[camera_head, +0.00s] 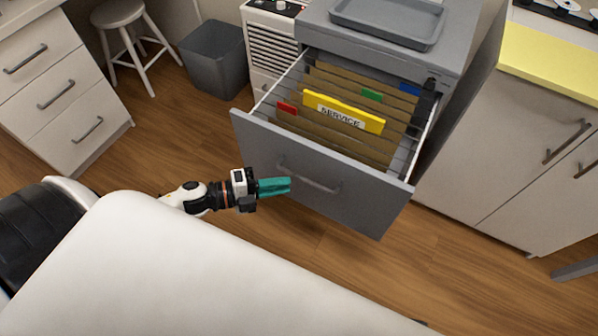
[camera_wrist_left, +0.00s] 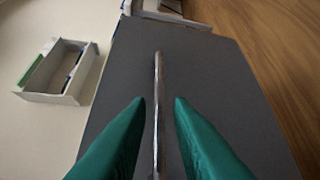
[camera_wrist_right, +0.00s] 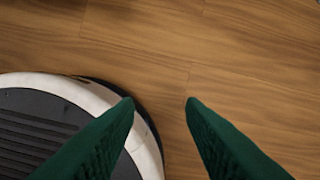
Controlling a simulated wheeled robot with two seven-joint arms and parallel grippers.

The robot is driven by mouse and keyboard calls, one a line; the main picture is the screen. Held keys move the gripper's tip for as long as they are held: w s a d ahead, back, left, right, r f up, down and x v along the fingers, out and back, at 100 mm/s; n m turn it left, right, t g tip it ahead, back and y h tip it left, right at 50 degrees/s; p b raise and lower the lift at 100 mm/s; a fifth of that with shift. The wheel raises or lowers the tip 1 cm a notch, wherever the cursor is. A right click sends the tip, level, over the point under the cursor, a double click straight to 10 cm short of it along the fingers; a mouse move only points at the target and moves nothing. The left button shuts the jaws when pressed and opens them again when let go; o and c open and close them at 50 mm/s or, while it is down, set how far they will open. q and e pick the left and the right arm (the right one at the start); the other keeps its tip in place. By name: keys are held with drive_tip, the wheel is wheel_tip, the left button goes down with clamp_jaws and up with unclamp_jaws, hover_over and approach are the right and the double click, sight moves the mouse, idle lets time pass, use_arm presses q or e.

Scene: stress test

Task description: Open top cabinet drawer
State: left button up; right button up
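The grey cabinet (camera_head: 462,42) stands at the upper right of centre in the head view. Its top drawer (camera_head: 350,205) is pulled well out, showing hanging folders and a yellow "SERVICE" folder (camera_head: 345,112). The drawer front carries a metal bar handle (camera_head: 310,180). My left gripper (camera_head: 289,185) is in front of the drawer, by the handle's left end. In the left wrist view, the handle (camera_wrist_left: 157,100) runs between its green fingers (camera_wrist_left: 160,100), which are apart with gaps on both sides. My right gripper (camera_wrist_right: 160,101) is open and empty above the floor.
A tray (camera_head: 388,22) lies on the cabinet top. A grey bin (camera_head: 215,60) and a white stool (camera_head: 120,14) stand at the back left. White drawers (camera_head: 60,85) are at left, a yellow-topped cupboard (camera_head: 520,140) at right. Wooden floor (camera_head: 300,235) is clear before the drawer.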

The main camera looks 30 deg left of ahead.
use_arm(q)
drive_tip(key=v, duration=0.4)
drive_tip(key=shift+s+a, duration=0.1)
drive_tip(key=shift+a, duration=0.05)
use_arm(e)
drive_tip(key=shift+f, duration=0.55)
